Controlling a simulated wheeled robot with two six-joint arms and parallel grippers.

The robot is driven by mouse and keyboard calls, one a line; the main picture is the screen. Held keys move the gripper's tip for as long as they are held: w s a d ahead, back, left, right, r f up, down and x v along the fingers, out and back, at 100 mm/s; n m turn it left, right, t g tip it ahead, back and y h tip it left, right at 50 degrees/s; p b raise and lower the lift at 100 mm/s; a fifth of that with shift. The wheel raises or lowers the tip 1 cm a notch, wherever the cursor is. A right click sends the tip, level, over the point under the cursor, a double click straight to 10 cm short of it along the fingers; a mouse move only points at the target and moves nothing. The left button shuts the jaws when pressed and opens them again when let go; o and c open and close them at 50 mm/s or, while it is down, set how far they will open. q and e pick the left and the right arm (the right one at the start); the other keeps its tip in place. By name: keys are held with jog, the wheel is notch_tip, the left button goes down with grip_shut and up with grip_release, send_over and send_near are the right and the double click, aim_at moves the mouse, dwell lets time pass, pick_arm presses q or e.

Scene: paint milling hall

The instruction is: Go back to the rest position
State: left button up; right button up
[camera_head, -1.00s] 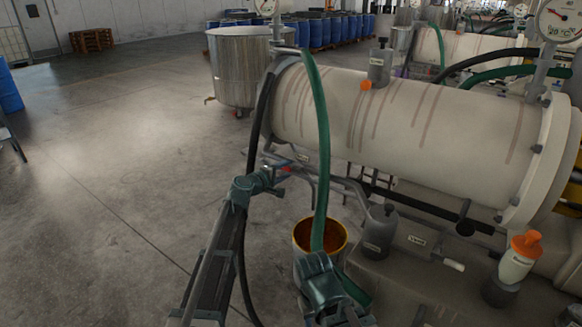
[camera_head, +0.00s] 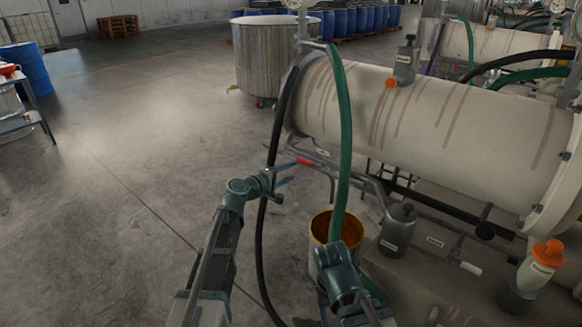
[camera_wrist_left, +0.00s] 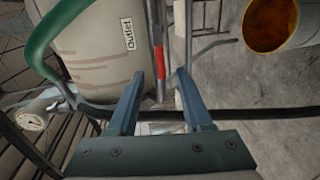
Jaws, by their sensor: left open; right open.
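My left gripper (camera_head: 287,174) is open and empty, just left of and near a red valve handle (camera_head: 303,161) at the low end of the cream mill cylinder (camera_head: 440,115). In the left wrist view, the two fingers of the left gripper (camera_wrist_left: 158,74) stand apart. The red handle (camera_wrist_left: 158,60) shows beyond and between their tips, beside an "Outlet" label (camera_wrist_left: 127,36). My right gripper (camera_head: 340,268) is low in the middle, in front of a yellow-rimmed bucket; its fingers are hard to make out.
The bucket (camera_head: 318,226) with orange-brown contents stands under a green hose (camera_head: 345,130). A black hose (camera_head: 262,240) hangs by my left gripper. A steel vat (camera_head: 265,60) stands behind. A table (camera_head: 18,123) is at far left. The floor at left is clear.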

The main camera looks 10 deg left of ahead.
pick_arm(q)
jog(key=s+d+f+m+g+y+p, duration=0.1)
jog(key=s+d+f+m+g+p, duration=0.1)
jog(key=s+d+f+m+g, duration=0.5)
jog(key=s+d+m+g+y+p, duration=0.1)
jog(key=s+d+m+g+p, duration=0.2)
jog(key=s, duration=0.9)
jog(key=s+a+f+m+g+y+p, duration=0.1)
jog(key=s+a+m+y, duration=0.1)
jog(key=s, duration=0.7)
jog(key=s+a+f+m+g+y+p, duration=0.1)
jog(key=s+a+y, duration=0.3)
jog(key=s, duration=0.5)
jog(key=shift+a+m+g+y+p, duration=0.4)
jog(key=shift+m+g+y+p, duration=0.45)
jog(key=shift+y, duration=0.25)
jog(key=shift+d+t, duration=0.2)
jog(key=shift+t, duration=0.05)
